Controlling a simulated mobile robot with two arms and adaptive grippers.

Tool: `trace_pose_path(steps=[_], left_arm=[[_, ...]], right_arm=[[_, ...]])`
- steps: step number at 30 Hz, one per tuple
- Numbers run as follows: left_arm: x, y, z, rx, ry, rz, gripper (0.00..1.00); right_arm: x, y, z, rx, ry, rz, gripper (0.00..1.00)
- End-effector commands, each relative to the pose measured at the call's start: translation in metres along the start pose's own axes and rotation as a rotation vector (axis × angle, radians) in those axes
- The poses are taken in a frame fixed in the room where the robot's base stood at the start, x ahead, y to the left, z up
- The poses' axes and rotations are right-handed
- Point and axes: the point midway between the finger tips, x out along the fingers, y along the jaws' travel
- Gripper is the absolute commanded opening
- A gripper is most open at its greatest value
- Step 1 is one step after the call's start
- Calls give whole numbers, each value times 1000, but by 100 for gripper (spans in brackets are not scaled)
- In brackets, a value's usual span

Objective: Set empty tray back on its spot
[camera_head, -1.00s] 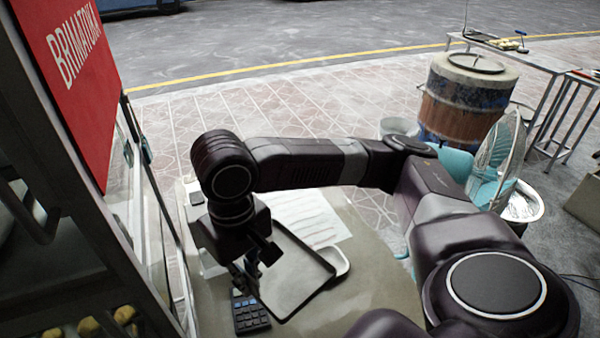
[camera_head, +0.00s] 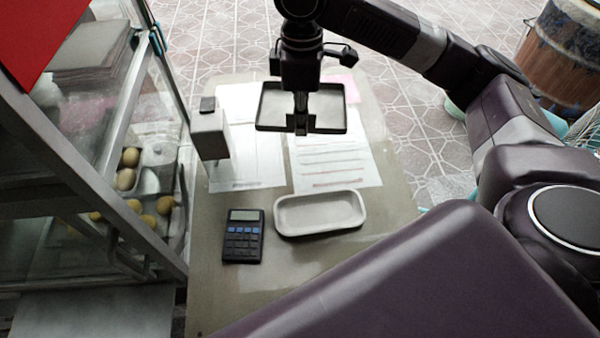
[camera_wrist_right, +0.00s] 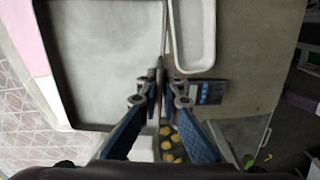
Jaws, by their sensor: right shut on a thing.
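The empty dark-rimmed tray (camera_head: 332,112) is in my right gripper (camera_head: 301,124), which is shut on its near edge. In the head view the tray appears over the papers at the back of the table (camera_head: 222,305). I cannot tell its exact height. The right wrist view shows its bare grey floor (camera_wrist_right: 105,60) to the left of the fingers (camera_wrist_right: 159,78). A small white dish (camera_head: 320,229) sits on the table, nearer than the tray, and is empty. My left gripper is out of view.
A calculator (camera_head: 243,237) lies left of the dish. A glass case (camera_head: 150,90) with round buns borders the table's left. The near left tabletop is clear.

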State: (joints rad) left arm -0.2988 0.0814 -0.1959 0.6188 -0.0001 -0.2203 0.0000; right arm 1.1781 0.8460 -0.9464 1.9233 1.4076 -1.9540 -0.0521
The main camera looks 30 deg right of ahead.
Motion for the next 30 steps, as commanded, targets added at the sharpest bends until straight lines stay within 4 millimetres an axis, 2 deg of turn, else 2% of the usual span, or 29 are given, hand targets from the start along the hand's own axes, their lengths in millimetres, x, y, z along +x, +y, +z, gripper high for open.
trace_pose_path(steps=[7, 10, 22, 27, 30], left_arm=[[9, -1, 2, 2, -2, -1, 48], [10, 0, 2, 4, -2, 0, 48], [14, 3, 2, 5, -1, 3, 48], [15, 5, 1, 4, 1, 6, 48], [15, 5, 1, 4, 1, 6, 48]], right_arm=[[6, 14, 1, -163, 1, -3, 0], [16, 15, 2, -178, -1, -4, 0], [118, 12, 3, -178, -3, -6, 0], [142, 12, 2, -178, -1, -4, 0], [148, 12, 2, -178, 1, -3, 0]])
